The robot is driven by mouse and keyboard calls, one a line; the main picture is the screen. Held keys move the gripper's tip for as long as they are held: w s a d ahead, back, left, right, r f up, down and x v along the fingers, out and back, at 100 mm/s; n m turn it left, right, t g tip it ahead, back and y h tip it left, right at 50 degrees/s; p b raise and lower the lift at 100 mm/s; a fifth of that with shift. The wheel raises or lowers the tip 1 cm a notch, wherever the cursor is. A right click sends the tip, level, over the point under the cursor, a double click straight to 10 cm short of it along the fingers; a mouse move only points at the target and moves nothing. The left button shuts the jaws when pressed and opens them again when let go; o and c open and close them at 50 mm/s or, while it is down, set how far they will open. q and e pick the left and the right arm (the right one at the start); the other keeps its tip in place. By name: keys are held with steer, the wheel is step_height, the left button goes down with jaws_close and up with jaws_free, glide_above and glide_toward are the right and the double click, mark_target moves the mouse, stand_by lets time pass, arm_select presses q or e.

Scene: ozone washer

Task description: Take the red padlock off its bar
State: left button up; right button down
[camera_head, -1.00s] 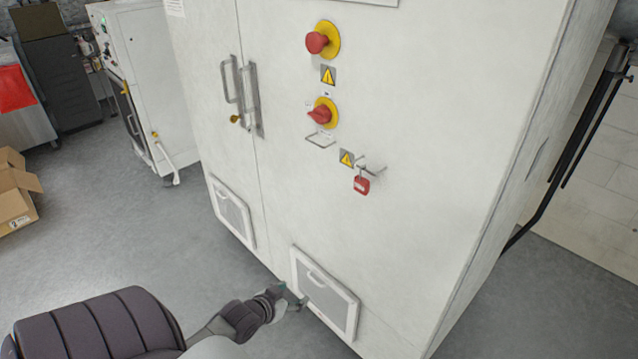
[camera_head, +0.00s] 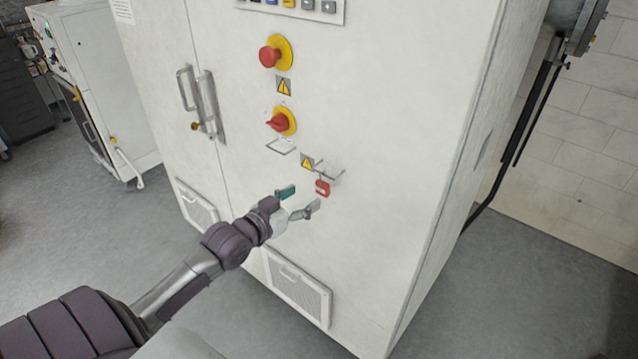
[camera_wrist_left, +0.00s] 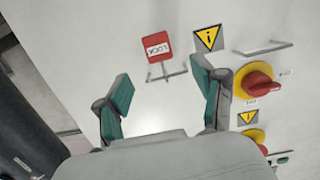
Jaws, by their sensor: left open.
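The red padlock (camera_head: 322,187) hangs from a small metal bar (camera_head: 329,172) on the front of the white cabinet. In the left wrist view the padlock (camera_wrist_left: 157,47) shows a white "LOCK" label and lies ahead of the fingers, with the bar (camera_wrist_left: 166,74) beside it. My left gripper (camera_head: 299,200) is open and empty, just left of and below the padlock in the head view. In the left wrist view its green-padded fingers (camera_wrist_left: 160,100) are spread, with the padlock beyond the gap between them, apart from both. My right gripper is not in view.
Door handles (camera_head: 199,101) stick out at left. A vent (camera_head: 298,286) is low on the cabinet. Floor is clear at left.

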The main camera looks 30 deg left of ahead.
mark_target(320, 180)
arm_select(q)
steer(key=w, duration=0.2)
steer(key=w+p, duration=0.1)
steer(key=w, duration=0.2)
steer(key=w+f, duration=0.1)
steer(key=w, duration=0.2)
steer(key=shift+w+d+f, duration=0.1)
steer(key=shift+w+d, duration=0.05)
steer(key=shift+d, duration=0.2)
steer(key=c, duration=1.3)
steer(key=shift+p, duration=0.35)
steer(key=shift+r, duration=0.2)
steer(key=shift+r+p, duration=0.8)
steer(key=shift+p, duration=0.05)
steer(key=shift+r, duration=0.1)
